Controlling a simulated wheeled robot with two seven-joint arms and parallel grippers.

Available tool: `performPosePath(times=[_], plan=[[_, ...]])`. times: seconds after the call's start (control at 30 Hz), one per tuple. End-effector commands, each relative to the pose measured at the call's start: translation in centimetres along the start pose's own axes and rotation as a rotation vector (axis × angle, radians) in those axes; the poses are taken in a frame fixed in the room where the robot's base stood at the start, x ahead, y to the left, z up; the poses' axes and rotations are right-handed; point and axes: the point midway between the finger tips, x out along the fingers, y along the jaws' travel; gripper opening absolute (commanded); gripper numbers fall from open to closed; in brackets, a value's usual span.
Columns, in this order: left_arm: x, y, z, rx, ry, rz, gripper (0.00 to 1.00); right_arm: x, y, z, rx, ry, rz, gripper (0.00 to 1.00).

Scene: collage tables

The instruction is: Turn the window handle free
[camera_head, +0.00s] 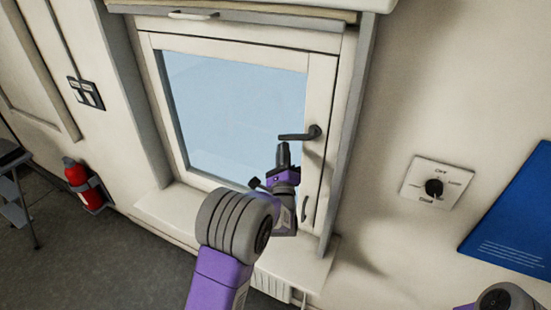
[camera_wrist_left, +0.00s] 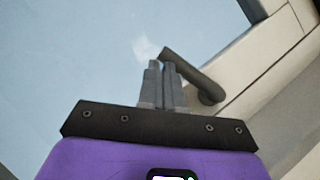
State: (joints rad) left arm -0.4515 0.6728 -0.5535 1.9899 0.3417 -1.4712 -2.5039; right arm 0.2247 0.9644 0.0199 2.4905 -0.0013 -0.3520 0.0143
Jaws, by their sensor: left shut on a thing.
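The dark window handle (camera_head: 298,136) sits on the right side of the white window frame (camera_head: 319,95). Its lever points left, about level, from a round mount at its right end. In the left wrist view the handle (camera_wrist_left: 196,80) runs slantwise, with its free end at the fingertips. My left gripper (camera_head: 283,146) comes from below, its fingers shut on the lever near its free end. In the left wrist view the fingers of the left gripper (camera_wrist_left: 163,66) are close together and partly cover the lever. My right gripper is not in view.
The window pane (camera_head: 225,110) is in its frame above a white sill (camera_head: 185,215). To the right are a wall knob plate (camera_head: 415,183) and a blue board (camera_head: 520,220). A red extinguisher (camera_head: 76,174) and a light switch (camera_head: 87,93) are at left.

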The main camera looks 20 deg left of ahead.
Motion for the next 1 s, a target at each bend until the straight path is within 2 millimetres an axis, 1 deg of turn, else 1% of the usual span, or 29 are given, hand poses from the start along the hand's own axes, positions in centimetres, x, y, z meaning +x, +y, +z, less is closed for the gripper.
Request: performPosePath(times=[0.1,0.43,1.0], plan=[[0.6,-0.4,0.3,-0.003,0.006,-0.001,0.00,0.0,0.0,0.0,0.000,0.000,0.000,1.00],[1.5,-1.1,1.3,-0.008,0.010,-0.003,0.00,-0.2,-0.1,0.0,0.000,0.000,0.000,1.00],[1.7,-1.3,1.7,-0.009,0.008,-0.004,0.00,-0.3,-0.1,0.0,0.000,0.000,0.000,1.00]])
